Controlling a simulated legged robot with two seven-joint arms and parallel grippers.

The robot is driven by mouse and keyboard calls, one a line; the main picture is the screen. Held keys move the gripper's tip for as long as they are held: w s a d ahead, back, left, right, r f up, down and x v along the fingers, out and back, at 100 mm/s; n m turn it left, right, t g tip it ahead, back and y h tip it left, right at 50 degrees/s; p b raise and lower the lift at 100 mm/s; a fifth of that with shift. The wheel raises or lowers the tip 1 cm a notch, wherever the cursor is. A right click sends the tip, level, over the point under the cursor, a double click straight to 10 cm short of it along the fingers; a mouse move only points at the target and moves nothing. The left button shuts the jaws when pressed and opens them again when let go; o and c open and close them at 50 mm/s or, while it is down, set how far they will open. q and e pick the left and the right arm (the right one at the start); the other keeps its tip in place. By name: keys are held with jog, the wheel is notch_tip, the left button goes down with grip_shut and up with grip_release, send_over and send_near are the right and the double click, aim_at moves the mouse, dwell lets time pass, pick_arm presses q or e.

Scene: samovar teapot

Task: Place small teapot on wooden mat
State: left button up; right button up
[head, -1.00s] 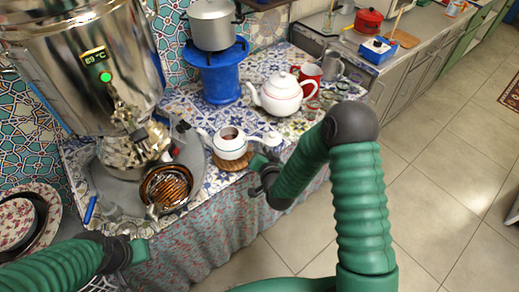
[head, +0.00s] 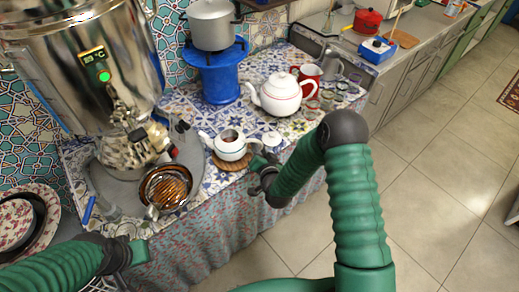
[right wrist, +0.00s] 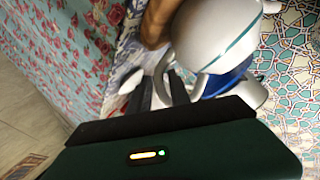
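The small white teapot (head: 231,149), with an open top and a teal stripe, sits upright over the round wooden mat (head: 234,165). I cannot tell whether its base touches the mat. Its body fills the upper middle of the right wrist view (right wrist: 212,38). My right gripper (head: 262,166) is at its handle side, partly hidden by my arm. In the right wrist view its dark fingers (right wrist: 163,92) lie on both sides of the white handle and look closed on it. My left gripper (head: 136,252) is at the lower left, away from the teapot; its fingers are unclear.
A white lid (head: 271,138) lies right of the teapot. The samovar (head: 85,60) and a brown bowl (head: 167,187) are to the left. The counter's front edge is close to my right gripper.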

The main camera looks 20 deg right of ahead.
jog(key=shift+o, duration=0.9)
jog(key=shift+r, duration=0.2)
jog(key=s+a+r+n+g, duration=0.1)
jog(key=s+r+n+g, duration=0.1)
jog(key=s, duration=0.7)
jog(key=s+a+r+n+g+y, duration=0.1)
jog(key=s+r+n+g, duration=0.2)
jog(key=s, duration=0.6)
jog(key=s+r+n+g+y, duration=0.1)
jog(key=s+n+g, duration=0.3)
jog(key=s, duration=0.5)
jog(key=shift+a+r+g, duration=0.4)
jog(key=shift+r+g, duration=0.25)
jog(key=shift+g, duration=0.55)
